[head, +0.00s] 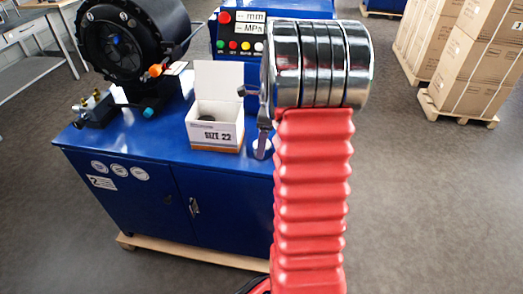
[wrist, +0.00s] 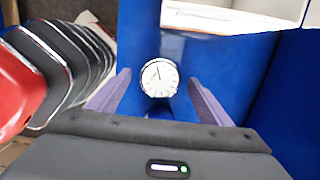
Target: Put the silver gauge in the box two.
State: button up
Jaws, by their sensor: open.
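The silver gauge (wrist: 160,77) has a round white dial with dark hands and a silver rim. In the wrist view it sits between the two spread fingers of my gripper (wrist: 158,84), which is open. In the head view the gauge (head: 261,149) is partly hidden by my gripper and arm, near the right part of the blue bench top (head: 165,140). An open white box (head: 214,136) marked "SIZE 22" stands just left of it, lid raised, with something dark inside.
A large black crimper (head: 125,45) stands at the bench's back left, with small fittings (head: 95,108) beside it. A blue control panel (head: 240,38) rises behind the box. Stacked cartons (head: 480,55) stand on pallets at the right; the floor between is clear.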

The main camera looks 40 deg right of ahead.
jog(key=shift+f, duration=0.4)
jog(key=shift+c, duration=0.2)
jog(key=c, duration=1.3)
jog(key=shift+r, duration=0.1)
jog(key=shift+c, duration=0.2)
notch_tip(320, 180, up, 10)
dwell(0.3)
